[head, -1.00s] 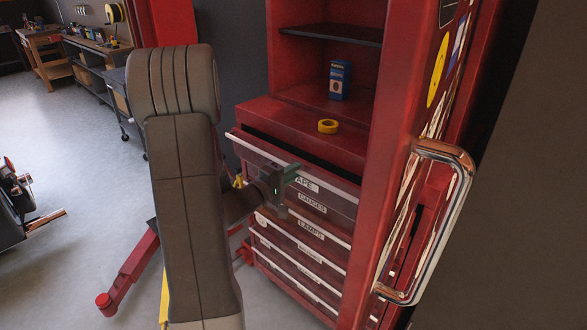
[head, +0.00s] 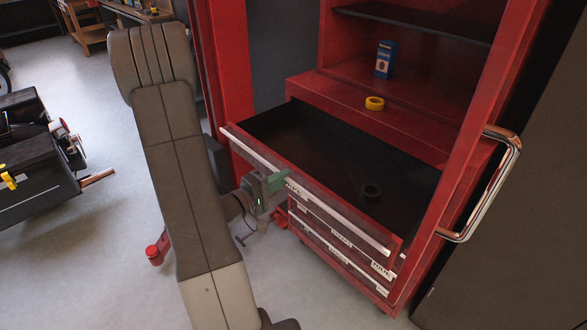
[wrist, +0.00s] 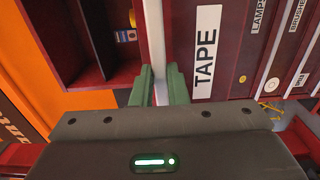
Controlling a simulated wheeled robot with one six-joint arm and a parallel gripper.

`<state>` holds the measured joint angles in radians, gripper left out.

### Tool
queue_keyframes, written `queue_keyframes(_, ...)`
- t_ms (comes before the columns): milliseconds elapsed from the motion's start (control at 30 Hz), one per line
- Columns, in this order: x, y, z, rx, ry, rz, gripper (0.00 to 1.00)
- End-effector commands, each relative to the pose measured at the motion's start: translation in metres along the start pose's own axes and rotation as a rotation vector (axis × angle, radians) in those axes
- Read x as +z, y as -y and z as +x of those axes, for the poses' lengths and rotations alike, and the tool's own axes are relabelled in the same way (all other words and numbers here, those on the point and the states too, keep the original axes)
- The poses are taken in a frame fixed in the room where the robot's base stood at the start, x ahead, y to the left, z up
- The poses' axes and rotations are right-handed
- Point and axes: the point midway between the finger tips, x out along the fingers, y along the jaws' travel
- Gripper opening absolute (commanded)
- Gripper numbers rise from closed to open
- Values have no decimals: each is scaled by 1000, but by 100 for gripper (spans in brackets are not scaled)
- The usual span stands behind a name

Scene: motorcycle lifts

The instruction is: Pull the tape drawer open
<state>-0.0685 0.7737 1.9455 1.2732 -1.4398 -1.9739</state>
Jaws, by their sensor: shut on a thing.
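The tape drawer (head: 300,150) of the red cabinet stands pulled well out in the head view, its dark inside showing. My gripper (head: 280,180) is at the left half of this front, shut on the strip. In the wrist view the green fingers of my gripper (wrist: 158,88) close on both sides of the pale strip (wrist: 153,35), beside the TAPE label (wrist: 206,52). My arm hides part of the area left of the drawer.
More labelled drawers (head: 340,243) lie below, shut. A yellow tape roll (head: 375,103) and a blue box (head: 385,59) stand on the cabinet above. A chrome door handle (head: 505,185) juts out at right. Dark lift equipment (head: 35,165) stands at left, with clear floor between.

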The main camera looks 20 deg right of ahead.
Motion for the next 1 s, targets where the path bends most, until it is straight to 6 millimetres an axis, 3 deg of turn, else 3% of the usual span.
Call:
queue_keyframes(200,0,0,-16,-1,-1,-2,0)
queue_keyframes(633,0,1,-19,-1,1,-1,0)
queue_keyframes(667,0,1,-19,-1,1,-1,17)
queue_keyframes(767,0,1,-19,-1,1,-1,35)
queue_keyframes(1000,0,0,-19,0,0,0,35)
